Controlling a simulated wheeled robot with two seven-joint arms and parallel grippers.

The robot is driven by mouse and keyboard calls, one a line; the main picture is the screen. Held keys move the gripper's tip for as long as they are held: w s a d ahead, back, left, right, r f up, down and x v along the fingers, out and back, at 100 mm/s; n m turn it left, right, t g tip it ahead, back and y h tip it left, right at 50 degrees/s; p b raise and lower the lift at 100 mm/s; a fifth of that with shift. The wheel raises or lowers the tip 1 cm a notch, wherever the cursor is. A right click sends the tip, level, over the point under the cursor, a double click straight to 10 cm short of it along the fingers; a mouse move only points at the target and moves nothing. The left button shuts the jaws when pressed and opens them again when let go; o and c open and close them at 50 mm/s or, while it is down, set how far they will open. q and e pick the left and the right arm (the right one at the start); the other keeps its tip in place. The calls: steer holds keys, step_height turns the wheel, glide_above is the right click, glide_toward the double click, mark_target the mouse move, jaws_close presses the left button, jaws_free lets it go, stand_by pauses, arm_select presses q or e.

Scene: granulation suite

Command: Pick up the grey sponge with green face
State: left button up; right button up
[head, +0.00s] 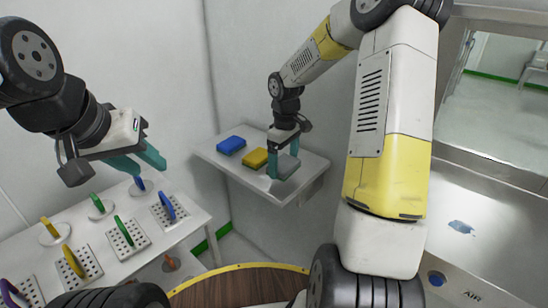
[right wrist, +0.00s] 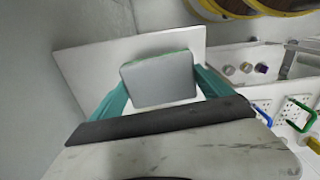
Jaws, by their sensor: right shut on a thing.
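The grey sponge with green face (head: 287,166) is at the right end of a small white wall shelf in the head view. In the right wrist view the sponge (right wrist: 158,81) shows its grey side, with a thin green edge along the top. My right gripper (head: 280,172) is shut on it, with one teal finger on each side. It is at the shelf; I cannot tell whether it still touches the surface. My left gripper (head: 145,165) is open and empty above the white table at the left.
A blue sponge (head: 231,145) and a yellow sponge (head: 255,157) lie on the wall shelf (head: 209,154) left of the grey one. The white table (head: 185,232) holds several perforated plates with coloured handles. A round wooden top (head: 235,288) is at the bottom.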

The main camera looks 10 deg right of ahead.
steer(key=s+d+r, duration=0.1)
steer(key=s, duration=1.4)
steer(key=shift+d+r, duration=0.15)
